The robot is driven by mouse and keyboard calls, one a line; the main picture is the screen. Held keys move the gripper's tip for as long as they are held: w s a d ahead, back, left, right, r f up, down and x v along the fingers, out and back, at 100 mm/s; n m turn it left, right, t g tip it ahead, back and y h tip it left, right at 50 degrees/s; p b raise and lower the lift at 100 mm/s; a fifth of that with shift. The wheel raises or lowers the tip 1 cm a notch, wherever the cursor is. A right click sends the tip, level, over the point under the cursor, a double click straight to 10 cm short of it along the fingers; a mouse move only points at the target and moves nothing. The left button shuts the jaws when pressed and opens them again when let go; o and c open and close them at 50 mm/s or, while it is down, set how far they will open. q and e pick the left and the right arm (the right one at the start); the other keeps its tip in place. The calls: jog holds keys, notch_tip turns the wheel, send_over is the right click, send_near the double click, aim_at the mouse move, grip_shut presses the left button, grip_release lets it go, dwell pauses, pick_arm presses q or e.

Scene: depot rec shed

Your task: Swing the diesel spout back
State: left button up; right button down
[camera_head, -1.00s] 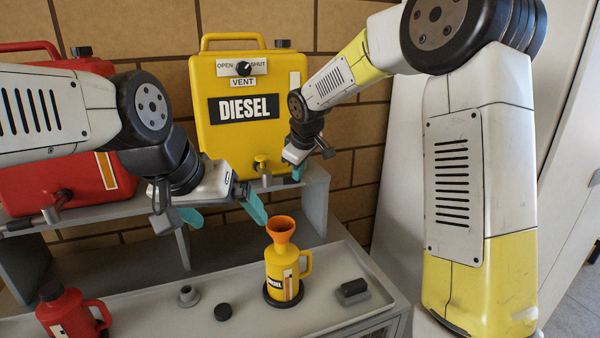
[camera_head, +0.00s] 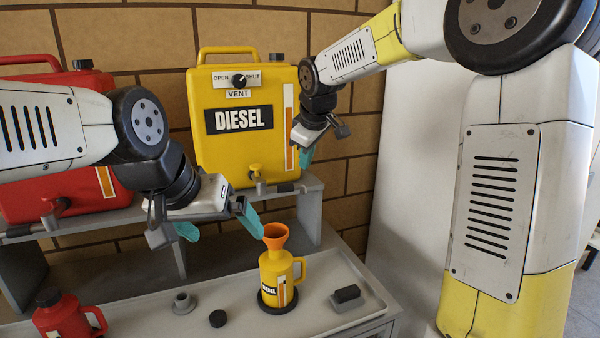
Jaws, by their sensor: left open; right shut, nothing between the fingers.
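The yellow diesel can (camera_head: 215,150) stands on the grey shelf. Its yellow tap (camera_head: 257,174) is low on the front, and the grey spout (camera_head: 287,188) points to the right along the shelf edge. My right gripper (camera_head: 305,158) is shut and empty beside the can's lower right side, above and apart from the spout. My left gripper (camera_head: 218,225) is open and empty, in front of the shelf and left of the funnel. An orange funnel (camera_head: 276,238) sits in the yellow diesel jug (camera_head: 274,270), upright on a dark round base below the shelf.
A red can (camera_head: 75,190) with its own spout (camera_head: 28,228) stands at left, partly behind my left arm. A red jug (camera_head: 62,318), a grey ring-like part (camera_head: 183,303), a black cap (camera_head: 217,319) and a dark block (camera_head: 347,294) sit on the tray (camera_head: 240,300).

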jog(key=shift+s+d+r, duration=0.15)
jog(key=shift+d+r, duration=0.1)
jog(key=shift+r, duration=0.3)
jog(key=shift+s+d+r, duration=0.15)
jog(key=shift+d+r, duration=0.05)
jog(key=shift+r, duration=0.3)
jog(key=s+d+f+m, duration=0.1)
jog(key=s+d+m, duration=0.2)
jog(key=s, duration=0.6)
jog(key=s+d+f+m, duration=0.1)
jog(key=s+d+m, duration=0.3)
jog(key=s, duration=0.5)
jog(key=s+d+f+m, duration=0.2)
jog(key=s+d+m, duration=0.2)
jog(key=s, duration=0.5)
jog(key=shift+s+d+t+y, duration=0.3)
jog(key=shift+s+d, duration=0.05)
jog(key=shift+d, duration=0.85)
